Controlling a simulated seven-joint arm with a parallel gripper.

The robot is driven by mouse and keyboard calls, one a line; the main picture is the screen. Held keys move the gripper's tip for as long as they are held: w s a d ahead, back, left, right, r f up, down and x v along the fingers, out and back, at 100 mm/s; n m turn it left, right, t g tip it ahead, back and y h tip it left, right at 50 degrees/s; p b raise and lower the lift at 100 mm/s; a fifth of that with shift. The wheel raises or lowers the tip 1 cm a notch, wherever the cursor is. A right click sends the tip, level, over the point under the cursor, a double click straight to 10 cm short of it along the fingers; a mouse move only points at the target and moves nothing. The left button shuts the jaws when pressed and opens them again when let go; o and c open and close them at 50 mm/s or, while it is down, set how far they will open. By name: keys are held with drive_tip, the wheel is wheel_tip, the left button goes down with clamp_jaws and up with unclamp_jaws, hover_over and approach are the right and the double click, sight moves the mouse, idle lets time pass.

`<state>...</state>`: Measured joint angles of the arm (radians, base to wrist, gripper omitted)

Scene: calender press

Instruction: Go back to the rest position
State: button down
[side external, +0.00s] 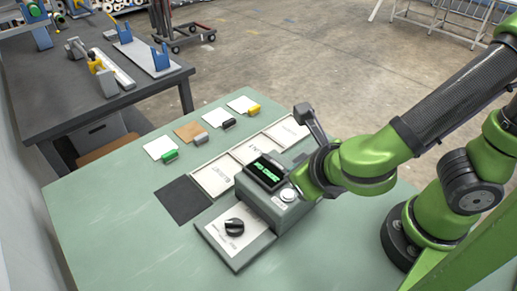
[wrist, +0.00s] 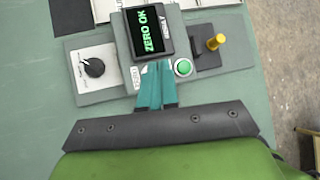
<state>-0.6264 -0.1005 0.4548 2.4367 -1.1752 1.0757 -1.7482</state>
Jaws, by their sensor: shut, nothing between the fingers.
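My gripper (wrist: 156,72) shows in the wrist view with its two teal fingers together and nothing between them. The fingertips are over the front edge of a grey-green device, between its ZERO label and a round green button (wrist: 183,67). I cannot tell whether they touch it. The device's dark display (wrist: 151,33) reads "ZERO OK" in green; it also shows in the side view (side external: 266,171). In the side view my arm's end is at the device's right side, and the fingers are not clearly seen there.
A black dial (side external: 234,227) sits on a plate left of the device. A yellow-knobbed lever (wrist: 216,41) stands right of the button. Behind are labelled white trays (side external: 213,176), a dark square mat (side external: 184,201) and several clipped cards (side external: 160,147). The green table's front left is clear.

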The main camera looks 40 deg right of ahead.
drive_tip(key=d+r+n+y, duration=0.2)
drive_tip(key=d+r+n, duration=0.2)
drive_tip(key=n, duration=1.2)
drive_tip(key=d+r+n+y, duration=0.3)
drive_tip(key=d+n, duration=0.6)
drive_tip(key=n, duration=0.6)
wheel_tip(320, 180, up, 3)
drive_tip(key=shift+w+d+f+n, duration=0.2)
drive_tip(key=shift+w+d+n, duration=0.05)
drive_tip(key=shift+n, duration=0.15)
